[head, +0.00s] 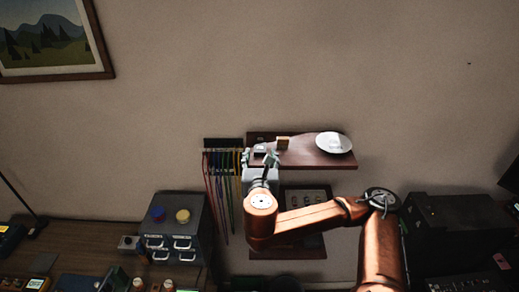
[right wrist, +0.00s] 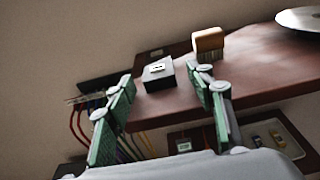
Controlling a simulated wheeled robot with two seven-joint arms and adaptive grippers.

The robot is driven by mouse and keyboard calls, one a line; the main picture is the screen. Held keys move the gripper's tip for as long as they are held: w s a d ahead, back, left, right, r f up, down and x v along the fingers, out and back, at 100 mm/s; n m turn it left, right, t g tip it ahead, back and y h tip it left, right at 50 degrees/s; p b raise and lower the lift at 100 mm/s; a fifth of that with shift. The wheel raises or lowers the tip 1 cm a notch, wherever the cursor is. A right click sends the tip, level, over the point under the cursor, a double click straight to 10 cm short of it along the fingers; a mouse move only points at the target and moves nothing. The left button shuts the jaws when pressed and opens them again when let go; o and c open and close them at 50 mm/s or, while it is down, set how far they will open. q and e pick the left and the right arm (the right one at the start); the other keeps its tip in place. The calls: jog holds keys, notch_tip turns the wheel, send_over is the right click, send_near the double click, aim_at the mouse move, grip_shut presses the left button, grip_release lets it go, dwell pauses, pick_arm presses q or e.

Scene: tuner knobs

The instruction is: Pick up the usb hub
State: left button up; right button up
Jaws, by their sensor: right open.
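A small dark box with a pale top and a port-like mark (right wrist: 158,70), which looks like the usb hub, sits on the upper brown wall shelf (right wrist: 265,75). In the head view the same box (head: 260,149) shows as a small pale square near the shelf's left end. My right gripper (head: 259,159) is at the shelf's front left. In the right wrist view its green-padded fingers (right wrist: 160,82) are spread, with the box ahead between their tips. The fingers look clear of the box; the exact gap is hard to tell. My left gripper is not in view.
A wooden-topped block (right wrist: 208,41) stands behind the box, to its right. A white plate (head: 333,143) lies at the shelf's right. Cables hang from a rack (head: 223,143) on the left. A lower shelf (head: 316,252) is below; a grey drawer cabinet (head: 178,218) stands lower left.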

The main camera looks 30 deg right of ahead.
aim_at(260, 149)
jog(key=x, duration=0.3)
jog(key=p+x, duration=0.1)
jog(key=shift+w+d+r, duration=0.2)
jog(key=shift+w+r, duration=0.05)
jog(key=shift+w, duration=0.15)
jog(key=shift+c, duration=0.3)
jog(key=c, duration=1.2)
